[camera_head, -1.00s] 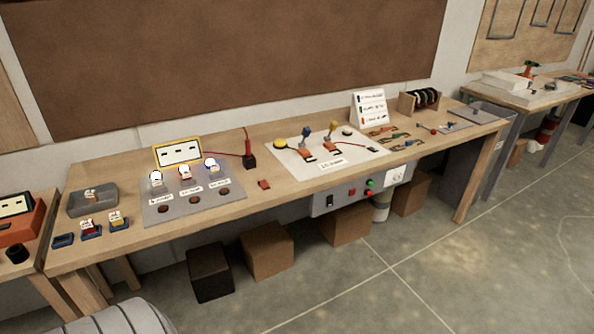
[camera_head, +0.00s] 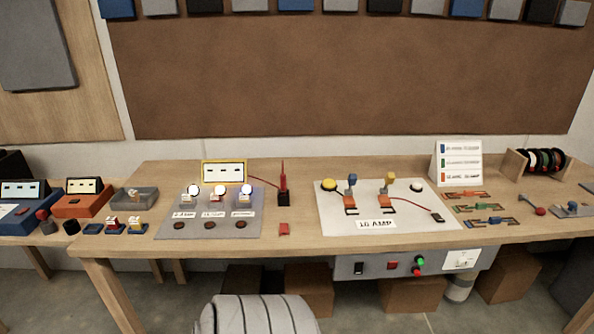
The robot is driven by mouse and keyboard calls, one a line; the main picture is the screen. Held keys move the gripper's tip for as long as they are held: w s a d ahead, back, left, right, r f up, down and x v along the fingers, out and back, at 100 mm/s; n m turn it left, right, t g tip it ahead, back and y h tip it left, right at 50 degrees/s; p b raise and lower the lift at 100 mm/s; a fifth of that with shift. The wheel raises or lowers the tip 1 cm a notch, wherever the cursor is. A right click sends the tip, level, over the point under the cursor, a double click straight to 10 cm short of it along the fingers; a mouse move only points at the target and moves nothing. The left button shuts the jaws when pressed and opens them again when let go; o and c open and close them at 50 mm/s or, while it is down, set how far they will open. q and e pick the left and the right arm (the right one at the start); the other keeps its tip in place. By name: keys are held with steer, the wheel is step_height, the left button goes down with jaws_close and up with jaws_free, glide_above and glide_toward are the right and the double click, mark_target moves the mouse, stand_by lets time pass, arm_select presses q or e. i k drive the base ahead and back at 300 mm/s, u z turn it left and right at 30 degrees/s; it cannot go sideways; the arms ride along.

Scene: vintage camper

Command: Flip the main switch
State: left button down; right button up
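A grey control box (camera_head: 342,270) is mounted under the front edge of the wooden workbench. On its face are a black rocker switch (camera_head: 358,268), a red rocker switch (camera_head: 392,265), and a green and a red round button (camera_head: 419,266). Which one is the main switch I cannot tell from any readable label. A white socket plate (camera_head: 461,259) is at the box's right end. Neither of my grippers is in view.
The workbench (camera_head: 290,245) carries a grey panel with several lamps (camera_head: 232,230), a white 10 AMP board (camera_head: 440,220), a red probe (camera_head: 283,183) and a label stand (camera_head: 458,163). Boxes (camera_head: 412,294) stand on the floor beneath. A grey rounded shape is at bottom centre.

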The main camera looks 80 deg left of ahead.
mark_target(283, 226)
steer(key=u, duration=0.6)
steer(key=i, duration=0.75)
steer(key=u, duration=1.15)
steer(key=i, duration=0.25)
steer(key=u, duration=0.2)
